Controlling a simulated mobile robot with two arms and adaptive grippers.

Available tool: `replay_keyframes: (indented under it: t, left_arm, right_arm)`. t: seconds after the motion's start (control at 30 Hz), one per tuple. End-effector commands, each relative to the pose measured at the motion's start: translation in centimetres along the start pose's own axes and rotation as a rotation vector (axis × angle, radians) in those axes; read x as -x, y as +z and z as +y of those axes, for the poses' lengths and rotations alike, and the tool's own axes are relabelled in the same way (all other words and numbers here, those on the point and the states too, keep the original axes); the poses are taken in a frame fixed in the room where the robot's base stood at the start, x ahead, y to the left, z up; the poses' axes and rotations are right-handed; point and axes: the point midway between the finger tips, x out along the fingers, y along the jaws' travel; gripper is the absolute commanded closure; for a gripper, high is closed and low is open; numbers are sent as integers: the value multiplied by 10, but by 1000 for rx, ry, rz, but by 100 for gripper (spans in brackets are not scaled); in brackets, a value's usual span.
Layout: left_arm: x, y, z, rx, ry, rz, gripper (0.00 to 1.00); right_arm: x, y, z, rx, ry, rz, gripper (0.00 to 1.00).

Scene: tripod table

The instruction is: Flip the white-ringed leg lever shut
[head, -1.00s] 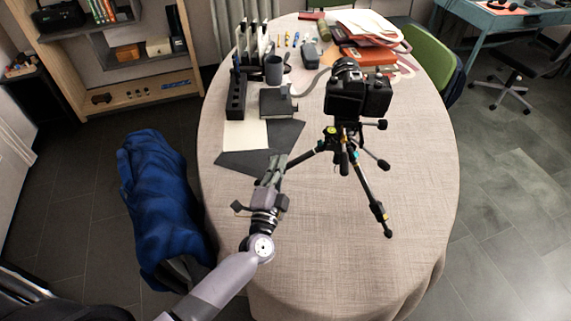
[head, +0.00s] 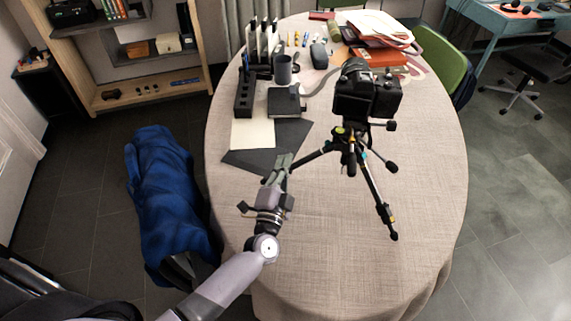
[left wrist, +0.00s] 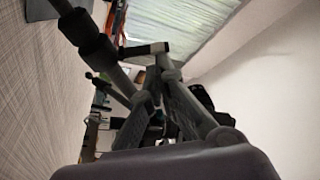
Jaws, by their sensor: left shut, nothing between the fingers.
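A black tripod (head: 350,146) stands on the table with its legs spread, bearing a black camera (head: 366,96). One leg reaches left, towards my left gripper (head: 284,158). The gripper is shut and empty, beside the low end of that leg; I cannot tell whether they touch. In the left wrist view my two grey fingers (left wrist: 165,72) meet at their tips, close to a dark leg (left wrist: 92,42) with a black lever (left wrist: 147,49) sticking out sideways. No white ring can be made out, so I cannot tell which lever is the white-ringed one. My right gripper is out of view.
A black sheet (head: 245,161), a dark box (head: 284,102), a pen holder (head: 244,95) and a grey mug (head: 283,69) lie behind the gripper. Books (head: 378,57) are at the back. The cloth-covered table (head: 340,270) is bare in front. A blue jacket (head: 165,195) hangs at the left.

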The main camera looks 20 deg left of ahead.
Motion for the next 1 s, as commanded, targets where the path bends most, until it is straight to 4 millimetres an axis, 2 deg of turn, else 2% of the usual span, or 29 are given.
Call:
replay_keyframes:
  t: [0.37,0.63,1.0]
  left_arm:
    - [2,4,-1,103,-34,-2,100]
    - [4,10,-5,298,-103,-3,100]
    - [8,22,-8,293,-101,-3,100]
  right_arm:
    - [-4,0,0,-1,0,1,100]
    - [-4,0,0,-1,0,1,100]
    - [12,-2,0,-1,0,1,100]
